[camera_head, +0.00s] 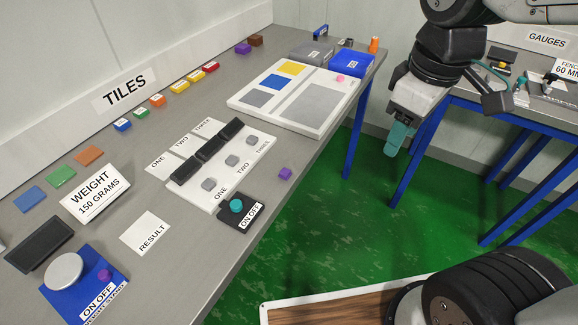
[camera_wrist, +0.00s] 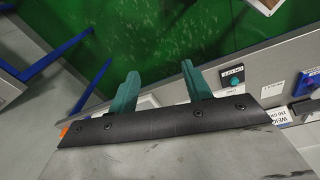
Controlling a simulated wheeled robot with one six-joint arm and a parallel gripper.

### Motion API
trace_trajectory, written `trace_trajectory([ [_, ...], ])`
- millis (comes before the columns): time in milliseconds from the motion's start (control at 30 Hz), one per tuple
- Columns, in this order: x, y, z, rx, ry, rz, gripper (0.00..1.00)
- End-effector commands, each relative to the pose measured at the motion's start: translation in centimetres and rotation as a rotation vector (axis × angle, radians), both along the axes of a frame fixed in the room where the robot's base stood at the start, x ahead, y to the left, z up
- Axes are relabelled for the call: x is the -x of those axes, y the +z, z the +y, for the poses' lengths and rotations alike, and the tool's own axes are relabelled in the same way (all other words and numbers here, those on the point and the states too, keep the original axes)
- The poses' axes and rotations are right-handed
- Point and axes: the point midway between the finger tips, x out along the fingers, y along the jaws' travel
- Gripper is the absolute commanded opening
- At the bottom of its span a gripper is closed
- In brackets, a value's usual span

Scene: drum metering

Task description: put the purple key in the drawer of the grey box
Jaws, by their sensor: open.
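No purple thing is clearly key-shaped at this size. A small purple block (camera_head: 285,173) lies near the table's front edge, right of the white switch panel. Another purple block (camera_head: 243,48) is at the back by the wall, and a purple knob (camera_head: 104,275) sits on the blue stand. The grey box (camera_head: 308,53), with a small label, stands at the table's far end; I cannot tell its drawer's state. My gripper (camera_head: 394,150) hangs over the green floor, right of the table and apart from these things. In the wrist view its teal fingers (camera_wrist: 160,78) are apart and empty.
A blue box (camera_head: 353,63) stands right of the grey box. A white tray (camera_head: 268,119) with coloured squares lies in front of them. The switch panel (camera_head: 199,188) and a black switch box (camera_head: 227,215) are nearer. A second table (camera_head: 520,118) stands at the right.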

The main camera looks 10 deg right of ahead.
Motion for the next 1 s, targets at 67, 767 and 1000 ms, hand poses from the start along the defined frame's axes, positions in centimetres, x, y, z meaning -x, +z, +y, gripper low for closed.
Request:
trace_trajectory([
  [67,-2.9,-1.2,2.1,0.02,0.283,0.025,0.49],
  [767,-12.9,-13.2,17.4,0.082,1.821,0.055,0.49],
  [1000,-12.9,-15.9,17.3,0.082,1.819,0.053,0.49],
])
